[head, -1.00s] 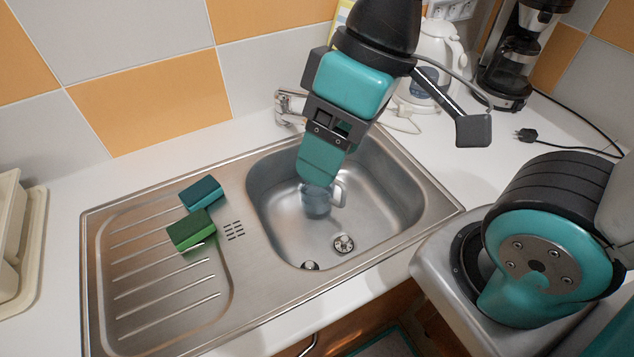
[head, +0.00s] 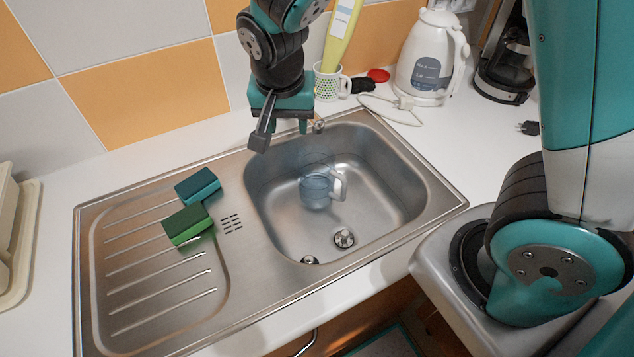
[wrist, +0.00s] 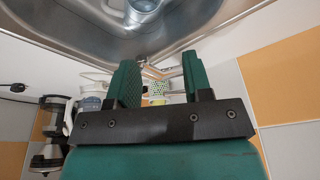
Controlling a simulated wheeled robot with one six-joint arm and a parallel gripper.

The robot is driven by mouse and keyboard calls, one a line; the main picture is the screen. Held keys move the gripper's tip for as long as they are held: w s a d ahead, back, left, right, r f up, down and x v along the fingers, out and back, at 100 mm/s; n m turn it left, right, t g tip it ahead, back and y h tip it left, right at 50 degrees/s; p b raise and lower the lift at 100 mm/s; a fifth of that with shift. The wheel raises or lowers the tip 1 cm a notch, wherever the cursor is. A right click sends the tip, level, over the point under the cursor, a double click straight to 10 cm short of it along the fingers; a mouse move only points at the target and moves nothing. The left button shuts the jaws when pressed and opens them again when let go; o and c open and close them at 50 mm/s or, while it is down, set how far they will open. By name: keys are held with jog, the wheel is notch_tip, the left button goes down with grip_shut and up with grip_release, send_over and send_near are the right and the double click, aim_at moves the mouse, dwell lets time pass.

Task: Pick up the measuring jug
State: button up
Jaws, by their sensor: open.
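The measuring jug (head: 314,190) is clear and bluish, with a pale handle on its right. It stands in the sink basin (head: 385,195) towards the back, apart from my gripper. My gripper (head: 290,125) is above the back left rim of the basin, behind and to the left of the jug in the head view. In the wrist view, the two green fingers of my gripper (wrist: 162,80) are spread with nothing held between them. A bluish round shape at the top edge there looks like the jug (wrist: 144,5), partly cut off.
A dotted cup (head: 331,84), a red lid (head: 378,75), a white kettle (head: 425,65) and a coffee maker (head: 505,70) stand behind the sink. The tiled wall is close behind my gripper.

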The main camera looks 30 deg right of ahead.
aim_at(299, 156)
jog(key=w+d+f+m+b, duration=0.1)
jog(key=w+f+b, duration=0.1)
jog(key=f, duration=0.3)
jog(key=w+d+f+m+h+b, duration=0.1)
jog(key=w+f+b, duration=0.1)
jog(key=f, duration=0.3)
jog(key=w+d+f+b, duration=0.2)
jog(key=f+b, duration=0.2)
jog(key=shift+w+f+m+t+h, duration=0.3)
jog(key=shift+f+m+t+h, duration=0.1)
jog(key=b+x, duration=0.4)
jog(key=x, duration=0.1)
jog(key=shift+w+d+f, duration=0.1)
jog(key=shift+w+f, duration=0.1)
jog(key=shift+f, duration=0.1)
jog(key=shift+r, duration=0.1)
